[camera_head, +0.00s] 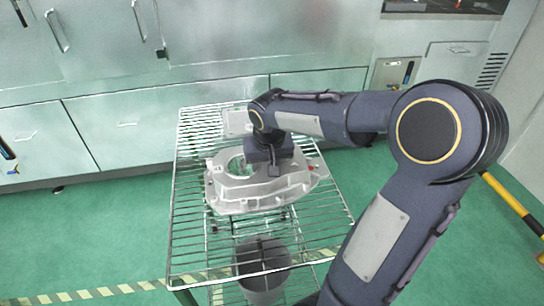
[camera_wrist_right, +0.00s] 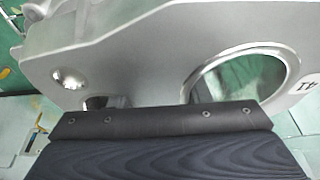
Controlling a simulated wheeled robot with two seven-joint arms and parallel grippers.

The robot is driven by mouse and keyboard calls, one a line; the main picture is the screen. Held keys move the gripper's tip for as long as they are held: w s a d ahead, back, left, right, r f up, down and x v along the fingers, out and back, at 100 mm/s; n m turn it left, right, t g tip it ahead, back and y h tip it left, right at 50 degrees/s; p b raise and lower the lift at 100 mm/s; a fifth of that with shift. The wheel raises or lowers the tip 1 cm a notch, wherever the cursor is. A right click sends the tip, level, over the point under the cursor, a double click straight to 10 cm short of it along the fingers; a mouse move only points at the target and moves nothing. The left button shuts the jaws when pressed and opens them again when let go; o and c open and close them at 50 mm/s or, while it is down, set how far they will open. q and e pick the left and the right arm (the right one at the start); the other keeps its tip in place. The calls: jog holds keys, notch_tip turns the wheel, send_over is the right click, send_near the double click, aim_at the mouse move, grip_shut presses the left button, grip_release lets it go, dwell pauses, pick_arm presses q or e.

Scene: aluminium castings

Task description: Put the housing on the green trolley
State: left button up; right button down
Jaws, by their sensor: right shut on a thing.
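The housing (camera_head: 240,194) is a silver-grey casting with a large round opening. It is over the wire shelf of the trolley (camera_head: 186,232), near the middle. I cannot tell whether it rests on the wires or hangs just above them. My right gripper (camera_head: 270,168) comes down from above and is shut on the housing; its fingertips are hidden. In the right wrist view the housing (camera_wrist_right: 140,50) fills the upper part, with its round opening and a dark printed mark at the right edge. My left gripper is not in view.
A flat pale piece (camera_head: 236,122) lies at the far end of the shelf. A grey bin (camera_head: 262,285) stands below the shelf wires at the front. Metal cabinets (camera_head: 120,125) line the wall behind. The green floor (camera_head: 100,230) on the left is clear.

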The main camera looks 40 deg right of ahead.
aim_at(266, 164)
jog(key=shift+a+f, duration=0.15)
jog(key=shift+f, duration=0.7)
jog(key=shift+a+f, duration=0.1)
jog(key=shift+f, duration=0.75)
jog(key=shift+f+b, duration=0.1)
jog(key=shift+b, duration=0.2)
jog(key=c, duration=0.8)
grip_release()
jog(key=shift+o, duration=0.2)
jog(key=shift+r, duration=0.35)
jog(key=p+v, duration=0.1)
jog(key=v, duration=1)
jog(key=shift+s+a, duration=0.1)
jog(key=s+a+f+n+t+y, duration=0.3)
jog(key=s+a+f+n+y, duration=0.15)
jog(key=s+a, duration=0.95)
jog(key=r+p, duration=0.2)
jog(key=p, duration=0.1)
jog(key=r+y+p, duration=0.1)
jog(key=p, duration=0.1)
jog(key=shift+s+d+r, duration=0.3)
jog(key=shift+s+d, duration=0.05)
jog(key=shift+d, duration=0.05)
